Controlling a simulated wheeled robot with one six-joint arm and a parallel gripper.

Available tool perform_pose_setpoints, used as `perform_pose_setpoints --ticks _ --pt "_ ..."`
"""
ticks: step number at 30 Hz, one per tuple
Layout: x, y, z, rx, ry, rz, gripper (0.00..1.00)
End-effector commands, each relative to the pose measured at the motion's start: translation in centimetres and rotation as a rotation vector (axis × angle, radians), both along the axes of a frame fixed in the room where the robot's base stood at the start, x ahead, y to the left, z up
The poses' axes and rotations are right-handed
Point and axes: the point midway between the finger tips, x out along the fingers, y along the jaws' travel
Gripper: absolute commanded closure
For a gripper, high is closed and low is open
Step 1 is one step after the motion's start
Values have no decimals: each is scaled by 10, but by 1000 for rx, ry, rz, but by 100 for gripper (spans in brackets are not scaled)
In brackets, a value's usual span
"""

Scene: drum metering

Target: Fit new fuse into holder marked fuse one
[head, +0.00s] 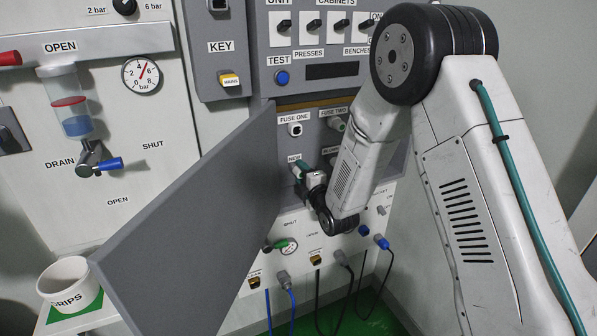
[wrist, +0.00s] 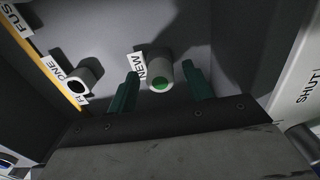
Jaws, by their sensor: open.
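The new fuse (wrist: 160,84) shows as a green end inside a light tube (wrist: 159,65) beside the label NEW in the wrist view. My gripper (wrist: 160,84) is open, its two green fingers on either side of that tube, with gaps between. In the head view my gripper (head: 302,169) is in the open cabinet at the NEW label, and it hides most of the tube. The fuse one holder (head: 295,130) is a white round socket with a dark opening, above the gripper. In the wrist view the fuse one holder (wrist: 82,81) lies to the left.
The fuse two holder (head: 337,124) is to the right of fuse one. The grey cabinet door (head: 190,235) stands open on the left of my gripper. A white cup (head: 66,282) marked GRIPS stands at lower left. Valves and cables are below the cabinet.

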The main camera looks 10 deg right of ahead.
Motion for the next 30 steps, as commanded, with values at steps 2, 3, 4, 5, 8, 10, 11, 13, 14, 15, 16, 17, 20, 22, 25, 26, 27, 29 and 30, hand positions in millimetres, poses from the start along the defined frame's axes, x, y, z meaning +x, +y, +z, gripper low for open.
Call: perform_pose_setpoints --ticks 2,3,4,5,8,10,11,13,14,15,16,17,20,22,25,26,27,29,30 --pt "0 0 0 0 0 0 49" --pt "0 0 0 0 0 0 49" --pt "0 0 0 0 0 0 49" --pt "0 0 0 0 0 0 49" --pt "0 0 0 0 0 0 49" --pt "0 0 0 0 0 0 58" --pt "0 0 0 0 0 0 66" --pt "0 0 0 0 0 0 86" --pt "0 0 0 0 0 0 94" --pt "0 0 0 0 0 0 100" --pt "0 0 0 0 0 0 100" --pt "0 0 0 0 0 0 100" --pt "0 0 0 0 0 0 100" --pt "-1 0 0 0 0 0 100" --pt "-4 -2 0 0 0 0 100" --pt "-6 -2 0 0 0 0 100" --pt "-7 -3 0 0 0 0 100" --pt "-10 -3 0 0 0 0 100" --pt "-11 -4 0 0 0 0 100"
